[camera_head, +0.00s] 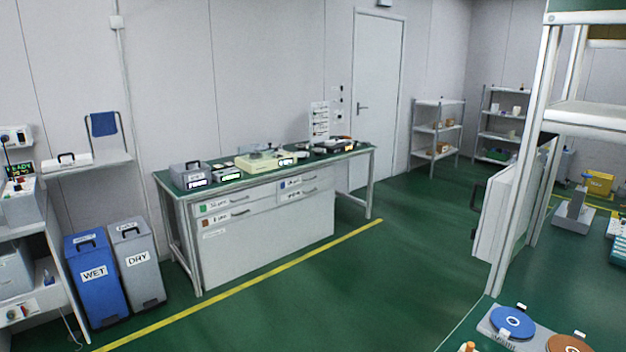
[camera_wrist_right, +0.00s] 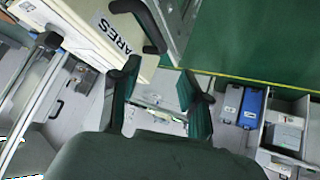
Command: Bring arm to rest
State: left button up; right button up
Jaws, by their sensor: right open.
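My right gripper (camera_wrist_right: 160,85) shows in the right wrist view. Its two dark fingers stand apart with nothing between them. The tips are close to a pale panel (camera_wrist_right: 88,25) lettered "ARES", with the first letters cut off or hidden. A black bar handle (camera_wrist_right: 150,22) on this panel is just beyond the fingertips; I cannot tell whether they touch. Neither gripper nor arm shows in the head view. My left gripper is in no view.
In the head view a white cabinet (camera_head: 507,207) with a black handle hangs beside a rack post (camera_head: 527,150) at the right. The green floor (camera_head: 400,255) in the middle is clear. WET (camera_head: 92,262) and DRY (camera_head: 137,250) bins stand left.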

jog(key=s+f+g+y, duration=0.1)
jog(key=s+f+g, duration=0.15)
jog(key=s, duration=0.45)
jog(key=s+f+g, duration=0.2)
jog(key=s+g, duration=0.1)
jog(key=s, duration=0.3)
notch_tip(320, 180, down, 24)
jog(key=g, duration=0.1)
jog(key=s+d+f+g, duration=0.1)
jog(key=s+d+f, duration=0.1)
jog(key=s+f, duration=1.5)
jog(key=shift+s+d+f+n, duration=0.3)
jog(key=shift+s+f+n, duration=0.1)
jog(key=shift+f, duration=0.1)
jog(key=shift+g, duration=0.25)
dwell(0.7)
